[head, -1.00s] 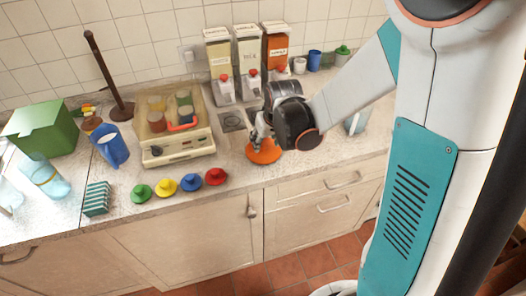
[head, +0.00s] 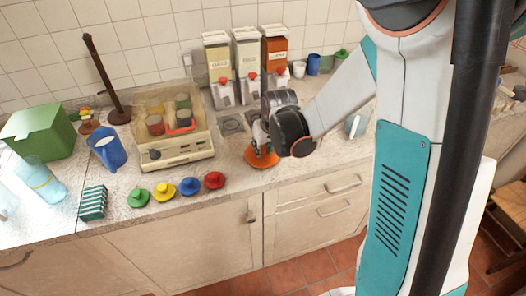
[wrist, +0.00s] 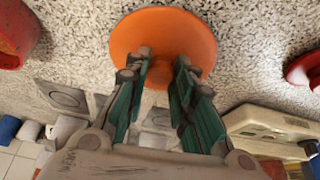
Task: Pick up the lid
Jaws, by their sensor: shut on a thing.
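The orange lid (head: 258,161) is a round disc on the front part of the speckled counter, below my gripper (head: 263,148). In the wrist view the orange lid (wrist: 165,32) lies just past my fingertips. My gripper (wrist: 160,72) is shut on the lid's small central knob, with one teal finger on each side. The knob is partly hidden between the fingertips. I cannot tell whether the lid is clear of the counter.
Green (head: 138,197), yellow (head: 164,191), blue (head: 190,186) and red (head: 214,180) knobbed lids line the counter's front edge. A cream appliance (head: 178,155) with jars stands left, dispensers (head: 248,60) behind. A blue jug (head: 108,148) stands further left.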

